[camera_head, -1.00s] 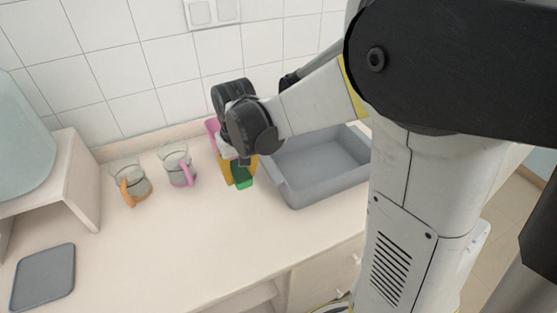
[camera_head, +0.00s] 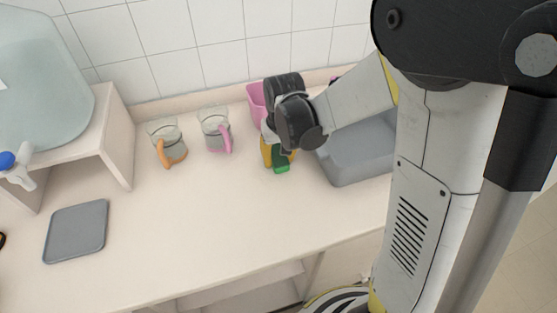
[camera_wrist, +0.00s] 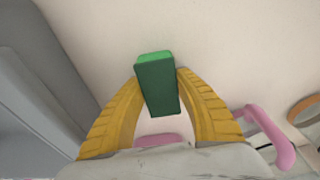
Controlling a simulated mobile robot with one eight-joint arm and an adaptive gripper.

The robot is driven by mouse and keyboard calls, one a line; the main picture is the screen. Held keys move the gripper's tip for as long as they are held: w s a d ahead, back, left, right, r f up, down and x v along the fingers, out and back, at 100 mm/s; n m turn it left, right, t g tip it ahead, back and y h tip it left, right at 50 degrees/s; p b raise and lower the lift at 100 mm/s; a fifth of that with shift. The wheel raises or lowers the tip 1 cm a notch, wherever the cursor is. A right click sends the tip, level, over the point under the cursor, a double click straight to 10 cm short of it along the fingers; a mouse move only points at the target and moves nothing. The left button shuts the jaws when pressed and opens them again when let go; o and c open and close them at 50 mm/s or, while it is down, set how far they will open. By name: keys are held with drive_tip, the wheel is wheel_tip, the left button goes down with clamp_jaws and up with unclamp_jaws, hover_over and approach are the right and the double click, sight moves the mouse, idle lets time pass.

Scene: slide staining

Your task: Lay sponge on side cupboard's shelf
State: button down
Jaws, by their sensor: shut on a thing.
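The sponge (camera_wrist: 158,87) is a green block, dark green on one face and lighter on its end. It is gripped between the two yellow fingers of my gripper (camera_wrist: 158,82) in the wrist view. An open cupboard space with a shelf (camera_head: 245,297) shows under the counter's front edge at the bottom of the head view. Most of its inside is hidden.
A grey basin (camera_head: 352,160) stands right of my gripper and a pink container (camera_head: 255,101) behind it. Two glass mugs, one orange-handled (camera_head: 167,145) and one pink-handled (camera_head: 214,132), stand to the left. A grey tray (camera_head: 77,232) lies front left. The middle counter is clear.

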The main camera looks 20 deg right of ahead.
drive_tip(key=shift+r, duration=0.1)
drive_tip(key=c, duration=1)
unclamp_jaws()
